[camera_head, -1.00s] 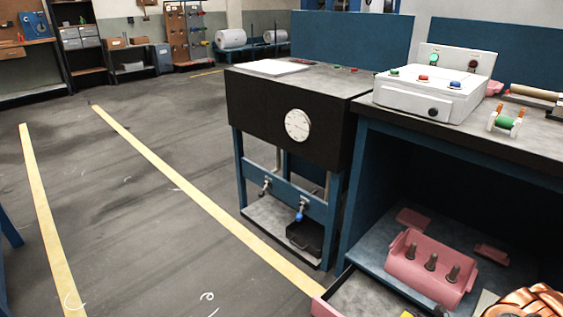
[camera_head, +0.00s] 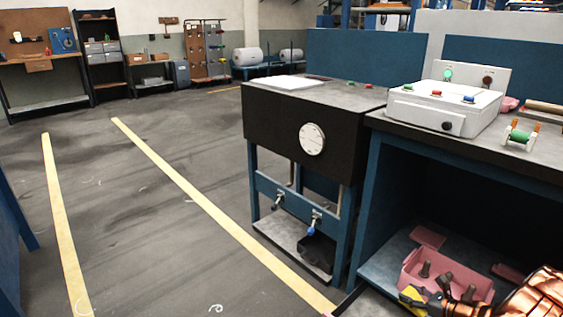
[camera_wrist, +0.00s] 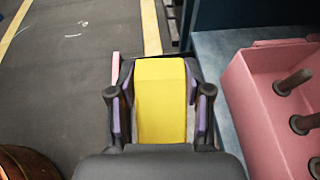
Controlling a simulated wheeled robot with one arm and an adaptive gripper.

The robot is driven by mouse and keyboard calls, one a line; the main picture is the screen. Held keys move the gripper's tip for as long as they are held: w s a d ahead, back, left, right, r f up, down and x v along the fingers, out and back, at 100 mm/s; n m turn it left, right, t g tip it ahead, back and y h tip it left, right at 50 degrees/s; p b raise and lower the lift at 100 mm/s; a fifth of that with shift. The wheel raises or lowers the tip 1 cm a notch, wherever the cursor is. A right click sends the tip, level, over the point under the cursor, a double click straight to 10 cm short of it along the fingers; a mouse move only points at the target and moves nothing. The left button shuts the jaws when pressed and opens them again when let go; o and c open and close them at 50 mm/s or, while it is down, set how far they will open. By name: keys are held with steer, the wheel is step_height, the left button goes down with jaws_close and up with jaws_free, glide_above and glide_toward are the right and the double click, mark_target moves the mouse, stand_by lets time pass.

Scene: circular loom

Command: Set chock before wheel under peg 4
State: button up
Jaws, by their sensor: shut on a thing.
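A yellow block, the chock (camera_wrist: 160,98), sits between the two fingers of my gripper (camera_wrist: 159,110) in the wrist view. The fingers are shut on its sides. In the head view my gripper (camera_head: 428,300) is at the bottom right, in front of the pink box, with yellow of the chock (camera_head: 410,295) showing at its tip. The chock is held up, apart from the floor as far as I can see. I cannot make out a wheel or tell which peg is peg 4.
A pink box (camera_head: 482,283) with grey pegs stands on the bench's lower shelf; it also shows right of my gripper in the wrist view (camera_wrist: 250,100). A dark cabinet with a dial (camera_head: 312,139) stands left of the bench. The floor between yellow lines (camera_head: 190,185) is clear.

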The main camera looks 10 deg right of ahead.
steer(key=w+a+r+m+t+h+b, duration=0.1)
steer(key=w+a+r+b, duration=0.1)
steer(key=w+a+r, duration=0.6)
steer(key=w+a+r+m+h+b, duration=0.1)
steer(key=w+a+r, duration=0.45)
steer(key=r, duration=0.45)
steer(key=s+a+r+b, duration=0.2)
steer(key=a+r, duration=0.3)
steer(key=a, duration=0.4)
steer(key=s+a+r+b, duration=0.1)
steer(key=s+a+r, duration=0.1)
steer(key=a+r, duration=0.6)
step_height(320, 180, up, 36)
steer(key=a+p, duration=0.2)
steer(key=p, duration=3.6)
steer(key=shift+s, duration=0.3)
steer(key=shift+a+f, duration=0.15)
